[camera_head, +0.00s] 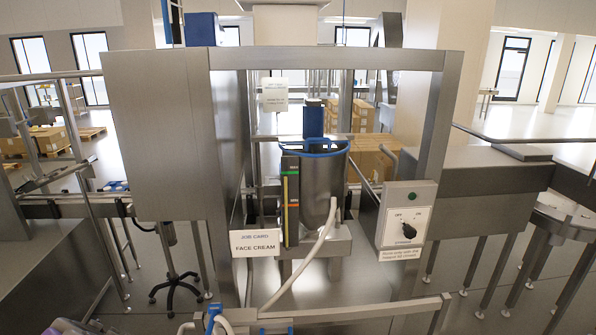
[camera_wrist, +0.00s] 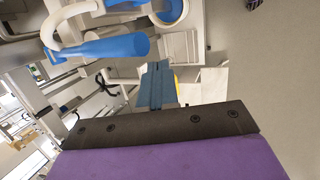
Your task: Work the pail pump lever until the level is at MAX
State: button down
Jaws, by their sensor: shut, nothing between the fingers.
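The steel pail (camera_head: 322,185) has a blue rim and stands inside a steel frame in the head view. A tall dark level gauge (camera_head: 290,200) is in front of it, with MAX lettering near the top, a green mark, an orange mark and a yellow strip. The exact level is too small to read. A blue part (camera_head: 213,318), possibly the lever's grip, shows at the bottom edge. In the wrist view a thick blue handle (camera_wrist: 105,50) on a white bent pipe lies beyond and left of my gripper (camera_wrist: 157,70). My gripper's blue fingers are shut, empty and apart from it.
A white hose (camera_head: 305,255) runs down from the pail. A FACE CREAM job card (camera_head: 255,243) hangs on the left and a control box (camera_head: 405,220) with a knob on the right. A steel rail (camera_head: 350,312) crosses the front.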

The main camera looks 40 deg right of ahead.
dwell(0.5)
jog(key=w+d+r+g+y+p, duration=0.1)
jog(key=w+d+r+g, duration=0.1)
jog(key=r, duration=0.5)
jog(key=w+d+r+g+y, duration=0.2)
jog(key=w+d+r+g, duration=0.1)
jog(key=w+r, duration=0.3)
notch_tip(320, 180, up, 2)
jog(key=shift+w+d+r+n+y+p, duration=0.15)
jog(key=shift+w+d+n+y+p, duration=0.2)
jog(key=shift+d, duration=0.2)
jog(key=shift+s, duration=0.15)
jog(key=x, duration=1.4)
jog(key=shift+p, duration=0.4)
